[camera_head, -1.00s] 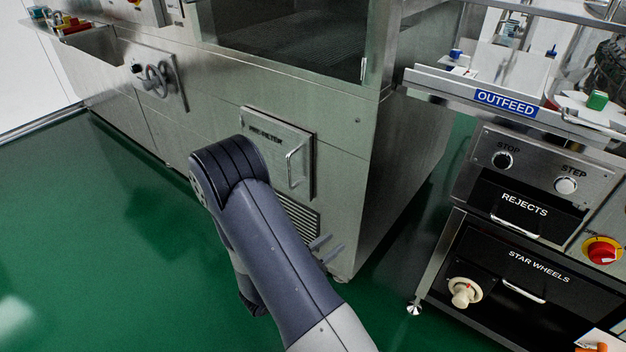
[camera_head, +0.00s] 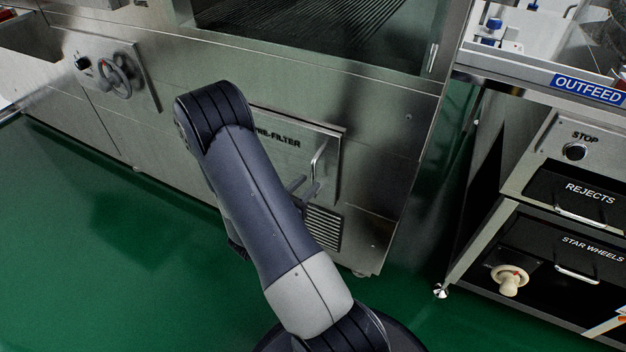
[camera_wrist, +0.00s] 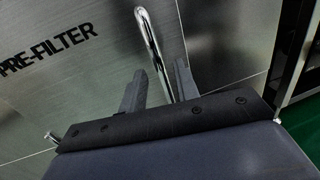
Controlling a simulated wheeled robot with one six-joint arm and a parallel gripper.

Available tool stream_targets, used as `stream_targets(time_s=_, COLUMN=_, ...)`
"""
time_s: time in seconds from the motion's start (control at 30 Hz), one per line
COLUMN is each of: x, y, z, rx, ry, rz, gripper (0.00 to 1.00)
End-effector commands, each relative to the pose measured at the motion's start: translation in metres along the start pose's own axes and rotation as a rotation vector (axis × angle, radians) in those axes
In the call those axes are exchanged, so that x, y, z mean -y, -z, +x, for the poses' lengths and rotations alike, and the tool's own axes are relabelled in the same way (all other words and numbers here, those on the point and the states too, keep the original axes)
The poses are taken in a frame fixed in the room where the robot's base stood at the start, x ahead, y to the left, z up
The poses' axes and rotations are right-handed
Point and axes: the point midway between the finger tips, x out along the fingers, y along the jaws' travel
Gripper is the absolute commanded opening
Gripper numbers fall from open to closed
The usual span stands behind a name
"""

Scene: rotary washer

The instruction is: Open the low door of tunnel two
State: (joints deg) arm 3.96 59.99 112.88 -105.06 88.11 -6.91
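The low door is a steel panel marked PRE-FILTER (camera_head: 285,128), shut flat in the washer's front. Its upright bar handle (camera_head: 318,160) is at the panel's right side. My gripper (camera_head: 304,187) is at the handle's lower part, partly hidden behind my arm. In the wrist view my gripper (camera_wrist: 158,88) is open. The shiny handle (camera_wrist: 150,40) runs down between its two fingers, nearer the right one. I cannot tell whether either finger touches it. The PRE-FILTER lettering (camera_wrist: 48,50) shows at the left there.
A vent grille (camera_head: 322,228) is below the door. A handwheel (camera_head: 118,75) is on the front at the left. The outfeed cart, with a REJECTS drawer (camera_head: 575,195), stands at the right. Green floor (camera_head: 120,260) is clear at the lower left.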

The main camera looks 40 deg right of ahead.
Motion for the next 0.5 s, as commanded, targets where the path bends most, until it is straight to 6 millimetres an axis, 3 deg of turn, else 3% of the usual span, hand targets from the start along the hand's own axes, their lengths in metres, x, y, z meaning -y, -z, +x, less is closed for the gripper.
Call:
stream_targets(time_s=0.2, x=0.000, y=0.001, z=0.026, rx=0.001, ry=0.003, rz=0.001, gripper=0.30)
stream_targets(time_s=0.5, x=0.000, y=0.000, z=0.034, rx=0.000, ry=0.000, rz=0.000, gripper=0.30)
